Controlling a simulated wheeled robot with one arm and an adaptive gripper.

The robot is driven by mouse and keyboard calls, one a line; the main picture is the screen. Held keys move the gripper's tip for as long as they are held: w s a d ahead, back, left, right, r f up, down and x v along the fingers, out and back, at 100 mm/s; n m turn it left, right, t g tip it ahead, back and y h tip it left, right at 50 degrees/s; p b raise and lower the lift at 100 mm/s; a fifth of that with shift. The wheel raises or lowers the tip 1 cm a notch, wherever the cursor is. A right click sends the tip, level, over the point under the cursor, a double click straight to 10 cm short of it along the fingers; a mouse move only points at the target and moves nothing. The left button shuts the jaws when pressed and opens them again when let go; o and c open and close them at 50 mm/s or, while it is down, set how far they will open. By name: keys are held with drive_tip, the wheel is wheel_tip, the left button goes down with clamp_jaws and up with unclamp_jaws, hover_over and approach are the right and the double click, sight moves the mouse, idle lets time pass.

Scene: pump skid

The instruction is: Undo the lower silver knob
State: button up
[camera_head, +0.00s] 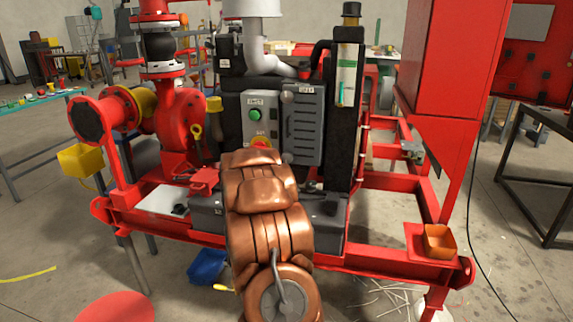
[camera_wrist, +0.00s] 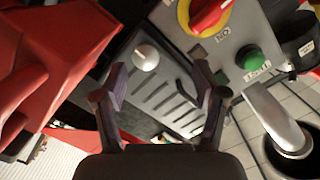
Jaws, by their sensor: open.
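The lower silver knob (camera_wrist: 145,57) shows in the wrist view on the edge of a grey louvred door, just beyond my fingertips and a little left of the middle between them. In the head view the lower knob (camera_head: 287,157) is at the door's lower left corner, just past my copper arm. The grey louvred door (camera_head: 304,125) looks shut. An upper knob (camera_head: 287,97) sits at its upper left. My gripper (camera_wrist: 160,80) is open and empty, with its fingers spread in front of the door. In the head view my arm hides it.
A grey panel beside the door carries a green button (camera_wrist: 252,60) and a red-yellow rotary switch (camera_wrist: 207,12), close to my right finger. A large red part (camera_wrist: 55,55) fills the wrist view's left. A silver pipe (camera_wrist: 280,120) is at lower right.

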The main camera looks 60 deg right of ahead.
sight(286, 159)
drive_tip(key=s+d, duration=0.1)
drive_tip(key=s+d+m+g+h, duration=0.1)
drive_tip(key=d, duration=0.1)
drive_tip(key=shift+s+f, duration=0.1)
drive_tip(key=shift+p+x, duration=0.6)
drive_tip(key=shift+x, duration=3.1)
drive_tip(key=c, duration=1.1)
